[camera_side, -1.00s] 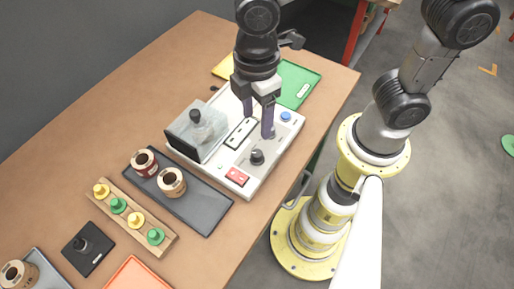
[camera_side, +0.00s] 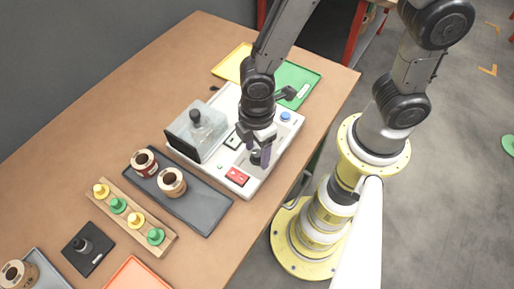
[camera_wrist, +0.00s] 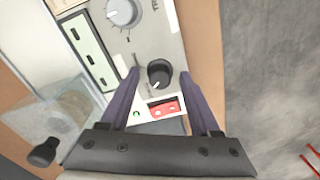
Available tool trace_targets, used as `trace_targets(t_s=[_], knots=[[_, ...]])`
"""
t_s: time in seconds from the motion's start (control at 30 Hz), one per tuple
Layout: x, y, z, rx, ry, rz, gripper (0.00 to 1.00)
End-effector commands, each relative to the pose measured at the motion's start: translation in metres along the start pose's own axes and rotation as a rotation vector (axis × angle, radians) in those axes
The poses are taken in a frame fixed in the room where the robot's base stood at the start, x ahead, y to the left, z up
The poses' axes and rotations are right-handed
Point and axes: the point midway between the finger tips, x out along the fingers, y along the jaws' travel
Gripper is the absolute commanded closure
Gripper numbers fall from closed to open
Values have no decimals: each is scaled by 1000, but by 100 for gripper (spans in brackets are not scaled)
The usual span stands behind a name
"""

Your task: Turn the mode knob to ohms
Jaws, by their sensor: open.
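The mode knob is most likely the small black knob (camera_wrist: 159,73) with a white pointer line, on the pale test panel (camera_side: 222,102). In the wrist view it lies between the two fingers, a little beyond their tips. My gripper (camera_side: 259,154) is open above the panel's front right part, and also shows in the wrist view (camera_wrist: 162,80). In the side view the fingers largely hide the black knob. A larger grey knob (camera_wrist: 122,12) with a white pointer sits farther up the panel in the wrist view. The knob's markings are too small to read.
A clear-covered box with a black handle (camera_side: 195,120) stands on the panel's left. A red block (camera_side: 237,176) and a blue button (camera_side: 286,116) are on the panel. A dark tray (camera_side: 205,205) with two coils (camera_side: 172,182) lies to the left, beside a wooden peg rack (camera_side: 128,218).

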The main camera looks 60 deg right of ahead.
Motion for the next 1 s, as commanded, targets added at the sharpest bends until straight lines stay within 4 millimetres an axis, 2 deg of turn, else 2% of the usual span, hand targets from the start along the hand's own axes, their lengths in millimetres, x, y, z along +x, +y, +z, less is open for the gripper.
trace_targets(t_s=[0.07, 0.1, 0.43, 0.77, 1.0], knots=[[0, 0, 0, 0, 0, 0, 37], [0, 0, 0, 0, 0, 0, 40], [0, 0, 0, 0, 0, 0, 100], [-1, 0, 0, 13, 0, 0, 100], [-1, 0, 0, 106, 1, 0, 100]])
